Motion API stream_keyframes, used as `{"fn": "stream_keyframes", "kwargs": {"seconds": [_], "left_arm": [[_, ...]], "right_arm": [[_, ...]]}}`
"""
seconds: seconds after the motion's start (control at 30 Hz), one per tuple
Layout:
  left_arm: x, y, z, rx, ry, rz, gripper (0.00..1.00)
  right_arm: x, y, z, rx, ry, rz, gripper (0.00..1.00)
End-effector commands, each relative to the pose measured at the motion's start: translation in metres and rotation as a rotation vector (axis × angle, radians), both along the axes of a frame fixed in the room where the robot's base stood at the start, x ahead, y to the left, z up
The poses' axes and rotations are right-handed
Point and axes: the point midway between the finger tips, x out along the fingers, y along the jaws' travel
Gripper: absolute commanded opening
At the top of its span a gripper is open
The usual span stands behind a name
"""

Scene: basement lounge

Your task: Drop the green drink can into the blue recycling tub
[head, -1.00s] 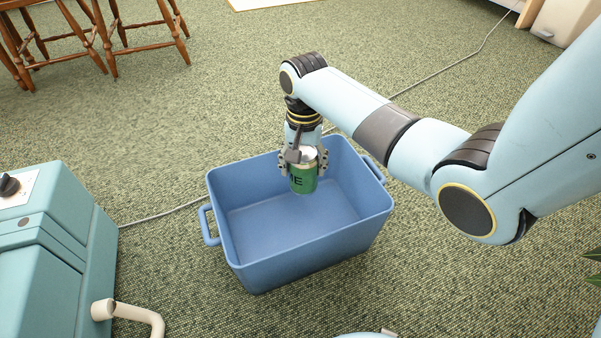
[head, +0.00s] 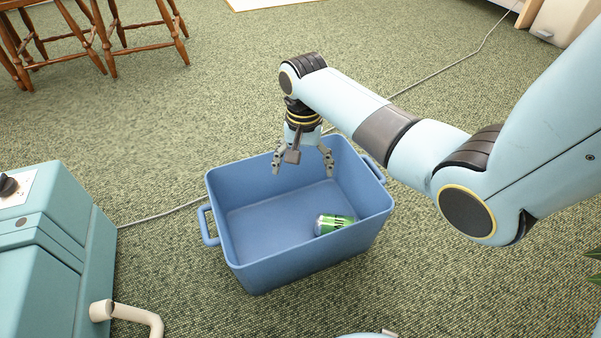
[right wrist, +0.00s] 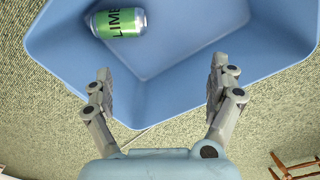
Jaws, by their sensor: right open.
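The green drink can (head: 334,224) lies on its side on the floor of the blue recycling tub (head: 262,263), near the tub's right front wall. In the right wrist view the can (right wrist: 119,23) shows the letters "LIME", and the tub (right wrist: 60,60) fills the upper part. My right gripper (head: 303,172) hangs over the far part of the tub, pointing down, with its fingers spread and nothing between them. Its open fingers also show in the right wrist view (right wrist: 161,88), apart from the can. My left gripper is not visible.
The tub stands on green carpet. A teal machine (head: 62,250) with a cream pipe (head: 128,315) stands at the left. Wooden stools (head: 95,40) are at the back left. A grey cable (head: 440,72) crosses the floor behind the tub.

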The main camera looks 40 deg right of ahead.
Motion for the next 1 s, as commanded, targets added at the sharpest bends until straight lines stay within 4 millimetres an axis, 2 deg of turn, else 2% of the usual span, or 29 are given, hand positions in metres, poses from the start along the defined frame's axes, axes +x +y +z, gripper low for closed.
{"fn": "stream_keyframes", "kwargs": {"seconds": [0.17, 0.4, 0.6, 0.73, 1.0], "left_arm": [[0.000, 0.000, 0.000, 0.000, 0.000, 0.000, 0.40], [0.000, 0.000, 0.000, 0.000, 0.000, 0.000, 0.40], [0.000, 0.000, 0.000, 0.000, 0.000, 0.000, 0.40], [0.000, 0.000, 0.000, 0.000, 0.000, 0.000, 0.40], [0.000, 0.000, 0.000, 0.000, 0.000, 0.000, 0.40]], "right_arm": [[0.001, -0.001, 0.022, -0.002, -0.005, 0.000, 0.91], [0.002, 0.000, 0.077, -0.002, -0.006, 0.000, 0.91], [0.001, 0.000, 0.109, -0.001, -0.002, 0.001, 0.91], [0.000, 0.000, 0.117, -0.001, -0.001, 0.000, 0.91], [0.000, 0.000, 0.119, -0.001, -0.001, 0.000, 0.91]]}}
